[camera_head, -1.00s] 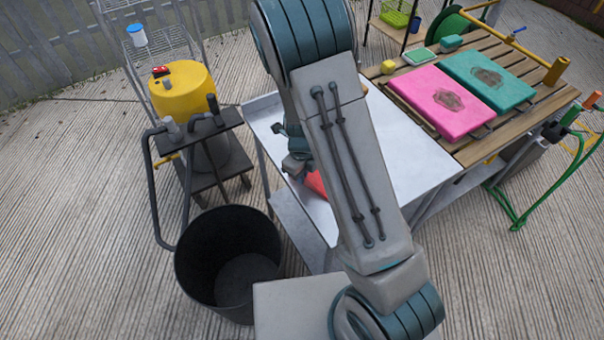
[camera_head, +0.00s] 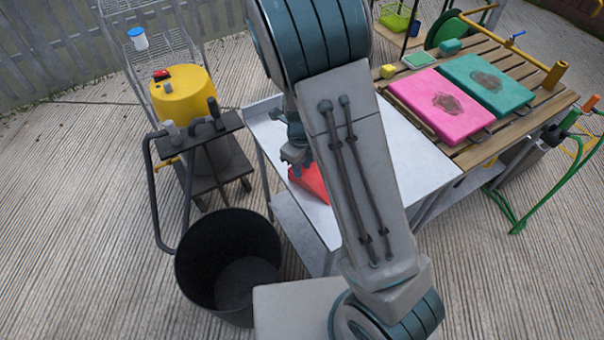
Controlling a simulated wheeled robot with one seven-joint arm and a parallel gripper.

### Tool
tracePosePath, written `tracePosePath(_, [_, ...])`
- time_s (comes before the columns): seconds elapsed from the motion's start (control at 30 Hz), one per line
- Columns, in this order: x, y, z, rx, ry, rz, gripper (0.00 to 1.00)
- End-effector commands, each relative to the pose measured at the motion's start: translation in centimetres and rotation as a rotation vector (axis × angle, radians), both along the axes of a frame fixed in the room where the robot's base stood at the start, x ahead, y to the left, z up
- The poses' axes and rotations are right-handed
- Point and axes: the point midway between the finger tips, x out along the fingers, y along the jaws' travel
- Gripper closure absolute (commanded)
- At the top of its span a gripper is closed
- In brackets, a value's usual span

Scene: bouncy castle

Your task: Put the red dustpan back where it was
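The red dustpan (camera_head: 314,182) shows as a red patch at the left part of the white table, partly hidden behind my forearm. Its shape and handle cannot be made out fully. My gripper (camera_head: 298,162) is just above and beside the red dustpan's upper left end, over the table's left side. The gripper is small and partly covered by my arm. Whether its fingers are open or closed, and whether they touch the dustpan, cannot be told.
The white table (camera_head: 410,150) adjoins a slatted wooden table (camera_head: 545,95) with pink (camera_head: 440,103) and teal (camera_head: 490,80) boards. A black bin (camera_head: 228,260) stands in front at left. A yellow bucket (camera_head: 183,95) is on a dark cart. The table's right part is clear.

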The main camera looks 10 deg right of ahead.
Motion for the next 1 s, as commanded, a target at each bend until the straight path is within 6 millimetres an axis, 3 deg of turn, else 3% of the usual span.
tracePosePath(0.03, [0.1, 0.1, 1.4, 0.001, -0.004, 0.002, 0.75])
tracePosePath(0.2, [0.1, 0.1, 4.2, 0.001, -0.003, 0.001, 0.75])
tracePosePath(0.47, [-0.3, -0.2, 6.4, 0.013, -0.003, 0.049, 0.75])
tracePosePath(0.67, [-2.3, -1.2, 9.7, 0.071, -0.032, 0.368, 0.75])
tracePosePath(1.0, [-7.6, -3.7, 16.1, 0.071, -0.158, 1.125, 0.75])
